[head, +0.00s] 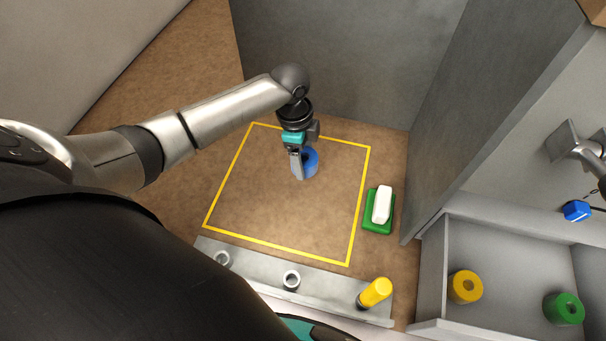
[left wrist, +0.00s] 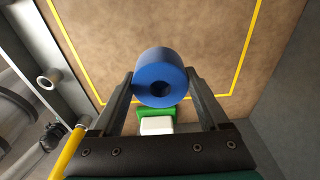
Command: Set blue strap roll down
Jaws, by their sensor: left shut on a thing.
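The blue strap roll (head: 309,162) is a short blue cylinder with a hole through its middle. In the head view it is inside the yellow outlined square (head: 359,205) on the brown surface, in its upper middle part. My left gripper (head: 298,172) is shut on it; in the left wrist view the roll (left wrist: 158,68) sits between the two fingers (left wrist: 160,90). The gripper partly covers the roll in the head view. I cannot tell whether the roll touches the surface.
A grey rail (head: 325,290) with a yellow-handled item (head: 375,292) runs along the front. A grey bin at right holds a yellow roll (head: 465,287) and a green roll (head: 564,308). Grey walls stand behind and right.

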